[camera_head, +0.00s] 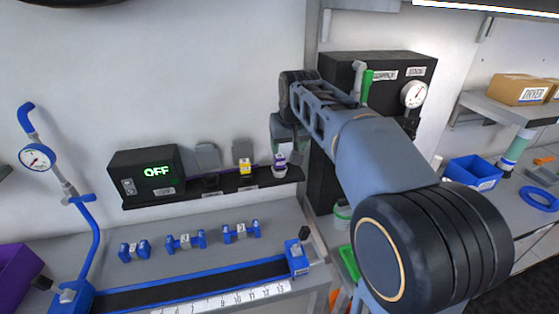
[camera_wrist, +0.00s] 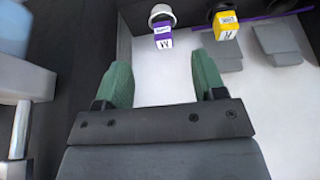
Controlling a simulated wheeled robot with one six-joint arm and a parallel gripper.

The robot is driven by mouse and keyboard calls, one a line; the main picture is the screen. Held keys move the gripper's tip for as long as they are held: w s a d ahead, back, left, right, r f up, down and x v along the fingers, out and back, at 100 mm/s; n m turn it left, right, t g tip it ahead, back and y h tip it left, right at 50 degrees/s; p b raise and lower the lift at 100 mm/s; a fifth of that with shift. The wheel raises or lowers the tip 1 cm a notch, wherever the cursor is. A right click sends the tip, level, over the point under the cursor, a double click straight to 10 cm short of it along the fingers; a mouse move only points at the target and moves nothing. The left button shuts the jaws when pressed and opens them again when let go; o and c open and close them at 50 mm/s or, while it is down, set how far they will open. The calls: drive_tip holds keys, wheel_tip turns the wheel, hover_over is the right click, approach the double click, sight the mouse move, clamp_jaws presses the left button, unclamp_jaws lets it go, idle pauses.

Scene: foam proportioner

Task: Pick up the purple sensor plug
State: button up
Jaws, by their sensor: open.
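The purple sensor plug (camera_head: 279,164) stands at the right end of the black wall shelf in the head view. It has a purple and white label and a grey rounded end. In the wrist view the purple plug (camera_wrist: 163,36) is just beyond my fingertips, roughly centred between them and apart from them. My gripper (camera_wrist: 161,76) has two green fingers spread wide with nothing between them. In the head view my arm reaches over from the right, and the fingers are mostly hidden behind it, close to the plug.
A yellow plug (camera_head: 245,166) stands left of the purple one; it also shows in the wrist view (camera_wrist: 226,25). A tall black cabinet (camera_head: 340,75) is close on the right. A blue-framed ruler rail (camera_head: 200,286) lies below.

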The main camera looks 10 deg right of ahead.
drive_tip(key=w+r, duration=0.2)
drive_tip(key=w, duration=0.2)
drive_tip(key=p, duration=0.1)
hover_over(280, 156)
drive_tip(key=s, duration=0.3)
drive_tip(key=f, duration=0.6)
drive_tip(key=shift+w+f, duration=0.25)
drive_tip(key=shift+f, duration=0.15)
drive_tip(key=shift+p+x, duration=0.75)
drive_tip(key=shift+x, duration=2.15)
drive_tip(key=shift+a, duration=0.1)
drive_tip(key=shift+c, duration=0.2)
drive_tip(key=c, duration=1)
drive_tip(key=shift+r, duration=0.1)
